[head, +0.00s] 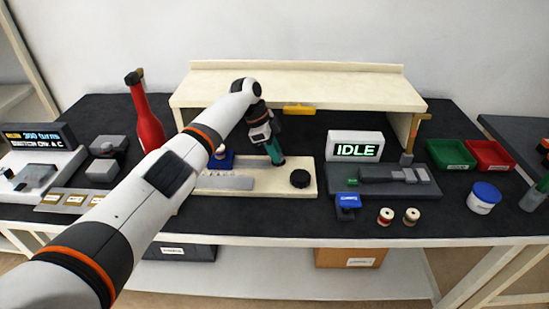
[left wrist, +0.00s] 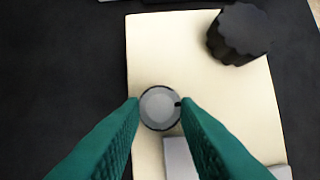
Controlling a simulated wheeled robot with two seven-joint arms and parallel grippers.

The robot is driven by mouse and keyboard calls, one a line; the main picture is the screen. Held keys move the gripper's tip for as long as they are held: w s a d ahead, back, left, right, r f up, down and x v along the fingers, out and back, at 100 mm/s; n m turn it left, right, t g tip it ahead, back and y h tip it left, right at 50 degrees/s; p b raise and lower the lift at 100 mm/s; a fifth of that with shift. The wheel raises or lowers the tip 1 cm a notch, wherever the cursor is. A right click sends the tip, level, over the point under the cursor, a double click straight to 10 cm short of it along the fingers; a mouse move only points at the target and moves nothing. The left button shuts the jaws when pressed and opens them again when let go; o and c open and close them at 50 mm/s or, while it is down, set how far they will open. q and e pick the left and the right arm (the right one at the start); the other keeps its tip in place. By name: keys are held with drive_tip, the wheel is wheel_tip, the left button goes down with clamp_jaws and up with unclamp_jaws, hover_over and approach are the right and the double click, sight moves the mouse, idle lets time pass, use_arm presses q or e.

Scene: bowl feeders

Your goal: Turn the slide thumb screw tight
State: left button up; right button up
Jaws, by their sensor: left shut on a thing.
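A round grey knob with a dark rim and a small black mark (left wrist: 159,108), apparently the slide thumb screw, sits between my left fingertips on a cream board (left wrist: 150,50). My left gripper (left wrist: 160,112) has teal fingers, shut on this knob from both sides. In the head view, the left gripper (head: 276,160) points down onto the cream board (head: 270,188), and its fingers hide the knob. A grey plate (head: 228,182) lies on the board beside it. A black ribbed knob (head: 300,178) stands apart at the board's right end. My right gripper is not in view.
A cream shelf (head: 300,88) spans behind and above the board. A grey fixture (head: 385,185) with a lit IDLE sign (head: 355,147) stands to the right. A red bottle (head: 147,118) is left of my arm. Green (head: 450,153) and red (head: 489,154) bins sit far right.

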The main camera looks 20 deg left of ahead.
use_arm(q)
drive_tip(key=shift+m+b, duration=0.35)
drive_tip(key=shift+m, duration=0.05)
drive_tip(key=o, duration=1)
drive_tip(key=shift+c, duration=0.2)
drive_tip(key=shift+r, duration=0.1)
drive_tip(key=v, duration=1.2)
drive_tip(key=shift+w, duration=0.15)
